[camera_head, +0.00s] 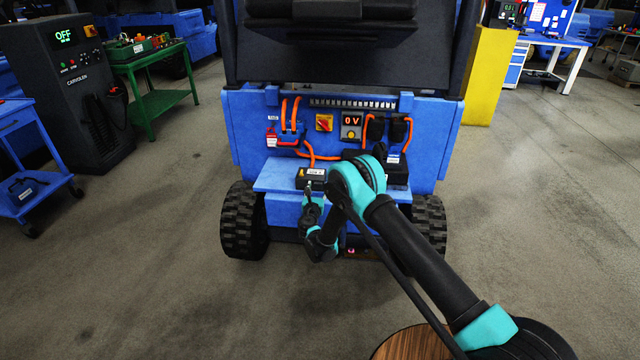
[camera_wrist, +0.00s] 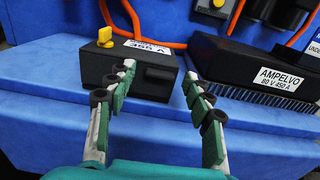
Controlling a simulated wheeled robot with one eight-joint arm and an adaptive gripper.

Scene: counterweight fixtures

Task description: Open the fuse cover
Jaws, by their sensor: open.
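A small black box, which looks like the fuse box with its cover (camera_wrist: 110,68), sits on the blue ledge in the wrist view. The cover looks shut. The box also shows in the head view (camera_head: 312,174). My gripper (camera_wrist: 158,76) is open and empty, its fingers pointing at the front of the box. The left finger overlaps the box in the picture; I cannot tell whether it touches.
A black ribbed AMPELVO unit (camera_wrist: 262,75) stands right of the box, close to my right finger. Orange cables (camera_head: 308,152) run above the ledge (camera_head: 272,178). A display reading 0 V (camera_head: 352,120) and a red-yellow switch (camera_head: 324,122) are on the blue panel.

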